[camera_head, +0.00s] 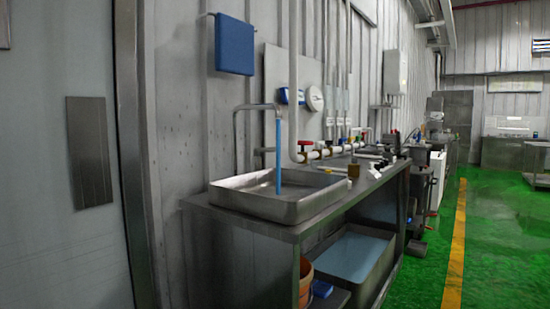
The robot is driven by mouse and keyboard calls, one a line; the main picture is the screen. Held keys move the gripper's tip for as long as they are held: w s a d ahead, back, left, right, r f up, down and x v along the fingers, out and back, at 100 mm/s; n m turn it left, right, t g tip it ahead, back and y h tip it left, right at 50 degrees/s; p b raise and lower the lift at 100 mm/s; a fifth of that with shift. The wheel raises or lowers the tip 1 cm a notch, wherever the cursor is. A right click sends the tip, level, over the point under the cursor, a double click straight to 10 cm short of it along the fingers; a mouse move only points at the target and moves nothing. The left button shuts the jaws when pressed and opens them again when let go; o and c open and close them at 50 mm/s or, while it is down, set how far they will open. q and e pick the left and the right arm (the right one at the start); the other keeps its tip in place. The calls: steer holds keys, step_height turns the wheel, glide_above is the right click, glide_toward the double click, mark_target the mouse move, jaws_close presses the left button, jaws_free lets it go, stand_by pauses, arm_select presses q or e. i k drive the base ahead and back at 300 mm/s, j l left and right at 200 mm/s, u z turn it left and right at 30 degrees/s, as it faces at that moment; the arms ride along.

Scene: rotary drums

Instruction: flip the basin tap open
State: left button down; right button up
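The steel basin (290,207) sits on a metal counter against the corrugated wall. The grey basin tap (256,107) rises behind it, with its spout bent over the basin. A straight blue column (278,152) hangs from the spout end down into the basin; it looks like running water. A red valve handle (306,143) sits on the white pipe to the right of the tap. I cannot make out a separate lever on the tap itself. Neither of my grippers is in view.
A second tub (352,256) and an orange bucket (305,280) are under the counter (300,232). A grey door (60,170) fills the left. More equipment lines the wall beyond. The green floor (490,250) at the right is clear.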

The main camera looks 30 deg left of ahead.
mark_target(257, 152)
steer(key=i+u, duration=0.1)
steer(key=u, duration=0.35)
steer(key=l+u, duration=0.15)
steer(key=u, duration=0.25)
steer(key=i+l+u, duration=0.1)
steer(key=u, duration=0.35)
